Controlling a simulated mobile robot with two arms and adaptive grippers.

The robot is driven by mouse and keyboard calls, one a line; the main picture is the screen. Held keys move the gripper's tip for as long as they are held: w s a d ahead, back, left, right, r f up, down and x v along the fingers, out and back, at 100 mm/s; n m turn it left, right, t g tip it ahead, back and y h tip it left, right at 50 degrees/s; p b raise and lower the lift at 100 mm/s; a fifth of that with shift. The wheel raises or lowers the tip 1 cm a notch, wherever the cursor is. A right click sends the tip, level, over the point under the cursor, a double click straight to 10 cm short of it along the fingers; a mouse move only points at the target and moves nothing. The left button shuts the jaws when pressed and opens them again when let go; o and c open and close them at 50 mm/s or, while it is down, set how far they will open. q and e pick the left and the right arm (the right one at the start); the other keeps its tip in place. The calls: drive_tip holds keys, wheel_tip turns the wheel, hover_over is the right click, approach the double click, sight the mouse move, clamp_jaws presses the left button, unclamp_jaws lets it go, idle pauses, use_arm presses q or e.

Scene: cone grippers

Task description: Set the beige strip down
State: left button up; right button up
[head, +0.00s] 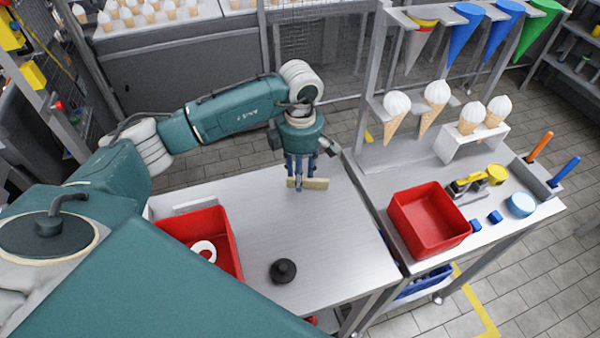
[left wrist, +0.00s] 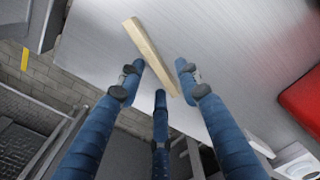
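The beige strip (head: 316,184) is a short, narrow bar at the back part of the metal table (head: 345,225). In the left wrist view the strip (left wrist: 146,45) runs slantwise between the blue fingers, with gaps visible on both sides. My left gripper (head: 302,180) points down at the strip, with a finger in front of it. In the left wrist view the left gripper (left wrist: 160,75) has its fingers spread around the strip. I cannot tell whether the strip touches the table. My right gripper is out of view.
A red bin (head: 228,248) with a white ring (head: 203,250) stands left, and a black knobbed piece (head: 283,271) at the front. Another red bin (head: 428,220) stands on the right-hand table. The table middle is clear. A rack with cones (head: 437,95) rises at the back right.

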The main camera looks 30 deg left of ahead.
use_arm(q)
drive_tip(key=shift+r, duration=0.45)
wheel_tip(320, 180, up, 11)
drive_tip(key=b, duration=0.3)
drive_tip(key=shift+r, duration=0.2)
